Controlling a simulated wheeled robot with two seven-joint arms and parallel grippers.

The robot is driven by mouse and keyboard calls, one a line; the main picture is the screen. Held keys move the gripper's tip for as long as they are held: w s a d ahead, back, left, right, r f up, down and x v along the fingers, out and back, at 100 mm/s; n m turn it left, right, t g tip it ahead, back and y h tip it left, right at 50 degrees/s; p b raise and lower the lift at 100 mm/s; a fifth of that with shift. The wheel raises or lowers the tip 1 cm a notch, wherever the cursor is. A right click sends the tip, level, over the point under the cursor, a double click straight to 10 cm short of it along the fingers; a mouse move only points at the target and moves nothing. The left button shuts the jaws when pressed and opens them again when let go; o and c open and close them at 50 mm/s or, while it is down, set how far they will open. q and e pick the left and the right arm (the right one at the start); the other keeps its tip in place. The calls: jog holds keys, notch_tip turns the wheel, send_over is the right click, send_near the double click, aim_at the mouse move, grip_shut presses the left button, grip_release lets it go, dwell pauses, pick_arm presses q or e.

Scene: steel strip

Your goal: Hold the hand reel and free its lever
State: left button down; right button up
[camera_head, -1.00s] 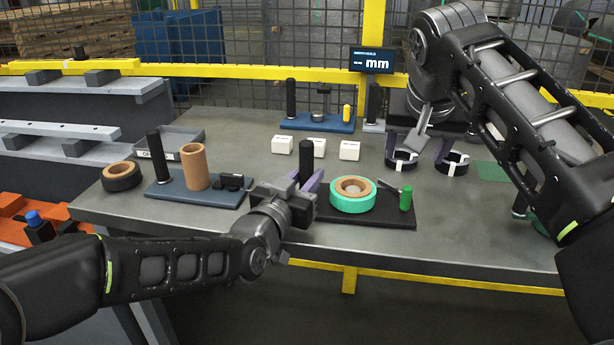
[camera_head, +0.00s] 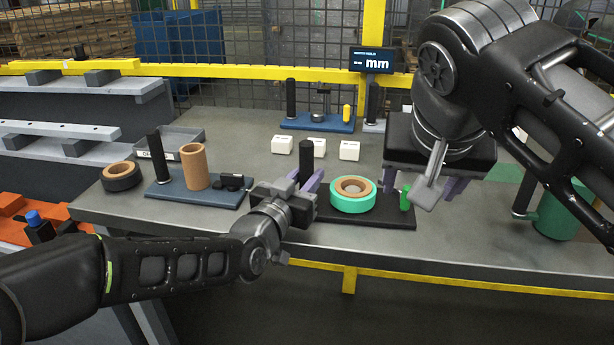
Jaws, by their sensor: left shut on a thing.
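The hand reel has a dark base (camera_head: 375,219), a green ring around a brown core (camera_head: 352,198), and an upright black post (camera_head: 306,152). My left gripper (camera_head: 306,182) is shut on that post, its purple fingers on either side of it. The lever's green knob (camera_head: 404,199) shows at the reel's right end; most of the lever is hidden. My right gripper (camera_head: 418,187) points down above the reel's right side. Its purple fingers are wide apart, with the green knob between them in the picture. Contact cannot be told.
A blue base with a brown tube (camera_head: 193,166) stands at left beside a black-and-brown ring (camera_head: 122,176). White blocks (camera_head: 349,150) and a blue fixture (camera_head: 318,122) lie behind. A green cylinder (camera_head: 563,212) stands at right. The table's front edge is close to the reel.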

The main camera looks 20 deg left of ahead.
pick_arm(q)
jog(key=shift+f, duration=0.2)
jog(key=c, duration=1.1)
grip_release()
jog(key=shift+r, duration=0.15)
jog(key=shift+s, duration=0.1)
jog(key=s, duration=0.7)
jog(key=shift+s+a, duration=0.15)
jog(key=shift+a, duration=0.25)
